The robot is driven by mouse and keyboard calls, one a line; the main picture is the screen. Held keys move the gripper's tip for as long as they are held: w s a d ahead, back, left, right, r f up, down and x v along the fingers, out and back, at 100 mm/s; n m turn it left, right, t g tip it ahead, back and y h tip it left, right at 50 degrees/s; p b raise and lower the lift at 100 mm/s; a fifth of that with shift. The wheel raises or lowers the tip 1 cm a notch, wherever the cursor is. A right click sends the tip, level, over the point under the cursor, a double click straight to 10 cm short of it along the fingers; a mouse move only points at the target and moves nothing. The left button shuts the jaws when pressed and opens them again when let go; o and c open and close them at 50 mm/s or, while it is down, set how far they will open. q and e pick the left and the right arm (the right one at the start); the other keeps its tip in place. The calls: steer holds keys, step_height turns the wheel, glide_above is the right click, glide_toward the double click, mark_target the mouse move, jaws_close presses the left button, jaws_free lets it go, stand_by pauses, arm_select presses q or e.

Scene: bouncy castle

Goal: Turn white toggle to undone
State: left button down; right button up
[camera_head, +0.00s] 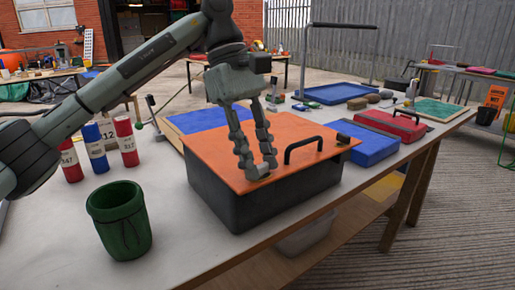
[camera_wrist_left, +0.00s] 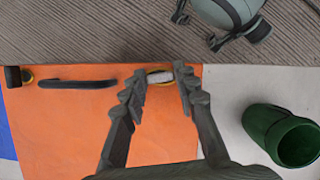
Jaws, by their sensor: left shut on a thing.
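The white toggle (camera_wrist_left: 160,77) with a yellow ring around it sits at the edge of an orange lid (camera_wrist_left: 60,115) in the left wrist view. The lid (camera_head: 285,128) lies flat on a dark box (camera_head: 265,205) in the head view. My left gripper (camera_head: 259,168) points down at the lid's near edge. Its fingers are shut on the toggle, one on each side, and largely hide it in the head view. A second, dark toggle (camera_head: 343,139) stands at the lid's right corner, beyond the black handle (camera_head: 304,148).
A green cup (camera_head: 120,220) stands left of the box. Red and blue cans (camera_head: 96,148) stand behind the cup. A blue box (camera_head: 368,150) and a red box (camera_head: 391,124) lie to the right. The table's front edge runs close to the box.

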arm_select(q)
steer(key=shift+m+g+y+p, duration=0.3)
steer(key=shift+m+y+p, duration=0.15)
steer(key=shift+m, duration=0.85)
arm_select(e)
steer(key=shift+a+x, duration=0.1)
steer(key=shift+x, duration=0.65)
steer(key=shift+a+x, duration=0.15)
steer(key=shift+x, duration=0.6)
steer(key=shift+f, duration=0.1)
arm_select(q)
steer(key=c, duration=1.2)
jaws_free()
steer(key=shift+o, duration=0.2)
arm_select(e)
steer(key=shift+a, duration=0.1)
arm_select(q)
steer(key=v, duration=1.2)
arm_select(e)
steer(key=shift+s, duration=0.15)
